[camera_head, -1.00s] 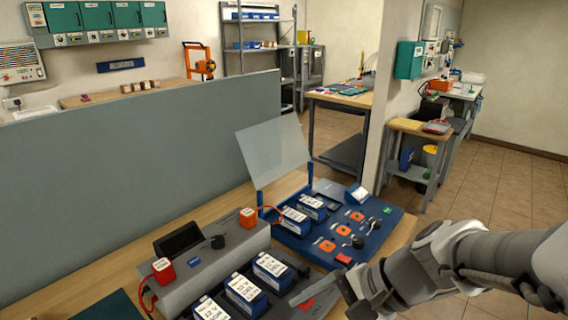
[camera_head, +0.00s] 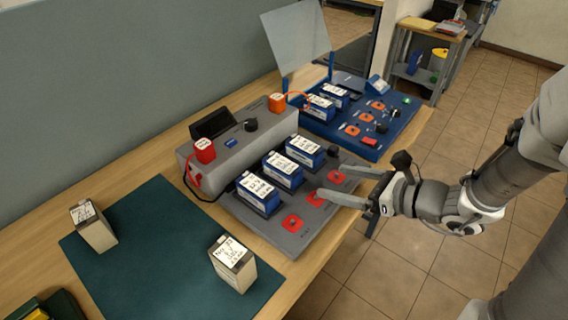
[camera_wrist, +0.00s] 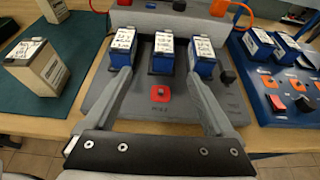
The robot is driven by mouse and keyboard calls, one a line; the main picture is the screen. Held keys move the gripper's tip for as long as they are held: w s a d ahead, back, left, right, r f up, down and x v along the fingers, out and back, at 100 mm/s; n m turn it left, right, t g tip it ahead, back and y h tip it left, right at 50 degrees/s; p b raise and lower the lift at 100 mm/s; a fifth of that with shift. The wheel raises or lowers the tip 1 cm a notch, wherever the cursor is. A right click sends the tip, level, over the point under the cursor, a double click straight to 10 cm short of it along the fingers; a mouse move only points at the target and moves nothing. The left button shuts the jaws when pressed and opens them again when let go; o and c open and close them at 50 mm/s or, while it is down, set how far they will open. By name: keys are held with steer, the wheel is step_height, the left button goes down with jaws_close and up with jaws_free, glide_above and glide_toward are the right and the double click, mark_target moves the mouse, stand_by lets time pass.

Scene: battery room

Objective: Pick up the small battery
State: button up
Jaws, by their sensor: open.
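Two beige batteries with white labels stand on the green mat: one at the left (camera_head: 95,232) and one near the front (camera_head: 232,268). The wrist view shows them too, the nearer one (camera_wrist: 40,72) and the farther one (camera_wrist: 53,10). Three blue batteries with white labels (camera_head: 283,173) sit in a row on the grey charging board; they also show in the wrist view (camera_wrist: 162,57). I cannot tell for sure which is the small battery. My gripper (camera_head: 332,182) is open and empty over the board's front right part. Its fingers (camera_wrist: 160,76) spread toward the blue row.
The grey board (camera_head: 270,230) has red square buttons along its front and a raised back with red and orange terminals. A blue station (camera_head: 350,140) with two more batteries and a clear upright panel stands behind right. The green mat (camera_head: 150,275) has free room between the beige batteries.

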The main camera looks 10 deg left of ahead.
mark_target(289, 167)
steer(key=b+x, duration=0.1)
steer(key=x, duration=1)
steer(key=shift+w+a+f+b, duration=0.15)
steer(key=shift+w+b, duration=0.1)
steer(key=shift+b, duration=0.15)
steer(key=shift+w+b+x, duration=0.15)
steer(key=shift+x, duration=1.3)
steer(key=shift+w+b+x, duration=0.15)
steer(key=shift+x, duration=1.3)
jaws_close()
steer(key=shift+r, duration=0.2)
